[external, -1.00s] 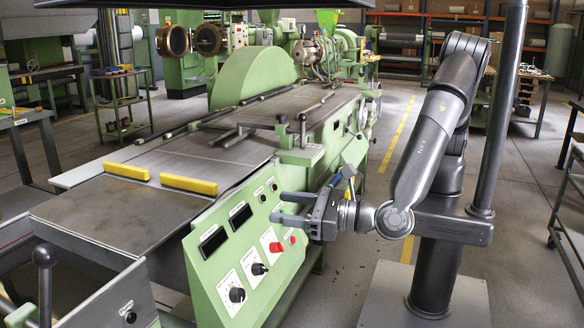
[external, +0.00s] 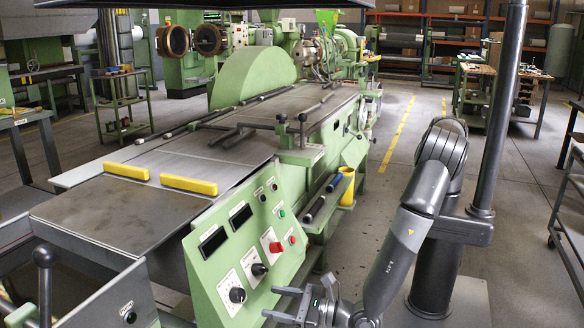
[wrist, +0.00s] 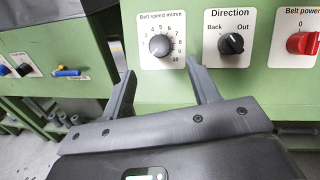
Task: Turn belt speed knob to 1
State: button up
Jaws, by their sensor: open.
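The belt speed knob (wrist: 160,45) is a round black knob on a white scale plate with numbers up to 10, in the wrist view. In the external view it shows low on the sloped green panel (external: 238,295). I cannot clearly read where its pointer stands. My gripper (wrist: 159,75) is open and empty, its two grey fingers spread below and to either side of the knob, not touching it. In the external view my gripper (external: 275,303) is in front of the panel, right of the knob.
The black direction knob (wrist: 231,43) sits right of the speed knob, and the red belt power switch (wrist: 303,43) is further right. Two dark displays (external: 214,242) are above. Open floor lies behind my arm.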

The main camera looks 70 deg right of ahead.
aim_at(242, 295)
jog(key=w, duration=0.5)
jog(key=w+a, duration=0.1)
jog(key=w, duration=0.2)
jog(key=c, duration=1)
jog(key=shift+o, duration=0.2)
jog(key=m+h, duration=0.1)
jog(key=m, duration=0.2)
jog(key=m+h, duration=0.2)
jog(key=m, duration=0.2)
jog(key=shift+a, duration=0.15)
jog(key=o, duration=1)
jog(key=shift+c, duration=0.2)
jog(key=s, duration=1)
jog(key=shift+s+a, duration=0.3)
jog(key=shift+s, duration=0.1)
